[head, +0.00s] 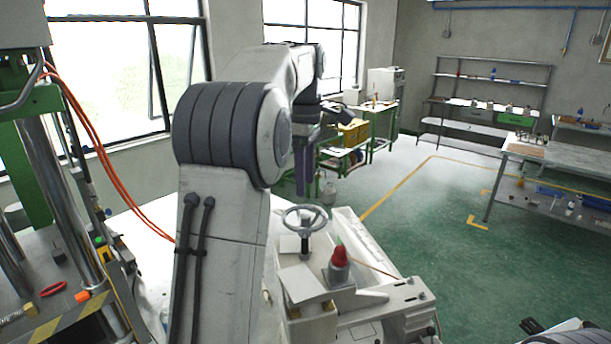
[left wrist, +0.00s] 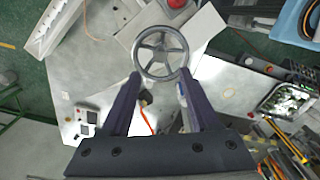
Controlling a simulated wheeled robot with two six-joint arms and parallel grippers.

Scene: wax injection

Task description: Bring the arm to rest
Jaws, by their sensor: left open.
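My left arm rises in the middle of the head view and bends away from the camera. Its left gripper (head: 304,165) hangs from the far end with purple fingers pointing down, partly behind the arm. In the left wrist view the left gripper (left wrist: 160,74) has its two fingers well apart, with nothing between them. A grey handwheel (left wrist: 160,52) shows just past the fingertips there, and it also shows in the head view (head: 304,219), below the gripper. They look apart in the head view. My right gripper is not seen; only a bit of my right arm shows at bottom right.
A red knob (head: 340,257) stands on the light machine (head: 360,322) beside the handwheel. A press with green parts (head: 40,160) and orange hoses (head: 100,155) stands at left. A workbench (head: 560,158) and shelves (head: 490,62) stand at far right. The green floor (head: 440,240) between is clear.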

